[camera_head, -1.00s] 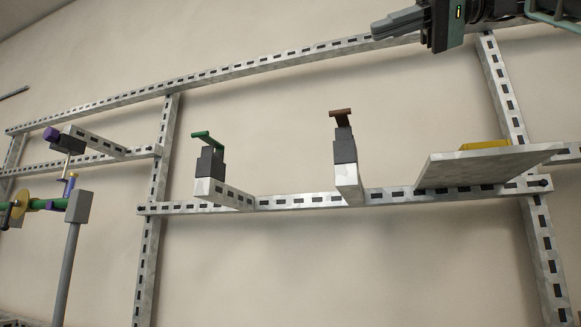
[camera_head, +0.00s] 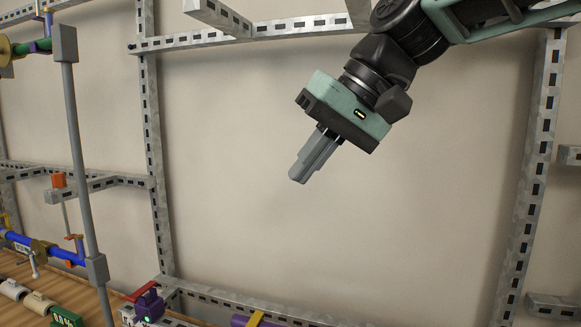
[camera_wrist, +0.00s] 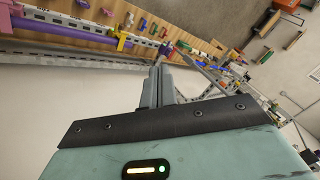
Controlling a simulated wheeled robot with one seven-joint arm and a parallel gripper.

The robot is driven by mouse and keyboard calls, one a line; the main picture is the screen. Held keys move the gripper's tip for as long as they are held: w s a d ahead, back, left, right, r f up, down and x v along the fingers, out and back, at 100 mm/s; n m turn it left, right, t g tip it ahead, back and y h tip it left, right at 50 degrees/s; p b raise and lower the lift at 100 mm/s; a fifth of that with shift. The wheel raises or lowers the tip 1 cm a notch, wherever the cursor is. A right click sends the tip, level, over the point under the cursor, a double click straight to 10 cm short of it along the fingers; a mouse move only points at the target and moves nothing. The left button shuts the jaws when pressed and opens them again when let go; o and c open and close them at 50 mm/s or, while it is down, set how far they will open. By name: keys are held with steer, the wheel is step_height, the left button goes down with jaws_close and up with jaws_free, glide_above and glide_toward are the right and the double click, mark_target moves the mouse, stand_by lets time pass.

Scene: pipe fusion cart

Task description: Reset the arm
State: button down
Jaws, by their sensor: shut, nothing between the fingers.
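My gripper (camera_head: 297,178) hangs in the upper middle of the head view, with its teal body tilted and its grey fingers pointing down and to the left. The fingers are together with nothing between them. It is in front of the bare wall, apart from the rails. In the wrist view the shut fingers (camera_wrist: 158,72) point up past the dark edge of the gripper body.
A slotted metal frame (camera_head: 150,130) surrounds the bare wall (camera_head: 240,220). At left stand a grey post (camera_head: 80,150) and a blue pipe (camera_head: 65,256). Below are a purple device (camera_head: 149,306) and a wooden surface (camera_head: 85,300) with small parts.

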steer(key=s+d+f+n+h, duration=0.1)
steer(key=s+d+f, duration=0.3)
steer(key=f, duration=0.5)
steer(key=s+d+f+n+g+h+b, duration=0.1)
steer(key=s+d+f+h, duration=0.2)
steer(key=s+f, duration=0.5)
steer(key=s+d+f+n+h+b, duration=0.1)
steer(key=s+d+f, duration=0.3)
steer(key=f, duration=0.8)
steer(key=s+h, duration=0.1)
steer(key=s, duration=0.1)
steer(key=shift+s+d+f+g, duration=0.15)
steer(key=shift+s+d+g, duration=0.2)
steer(key=shift+d+g, duration=0.05)
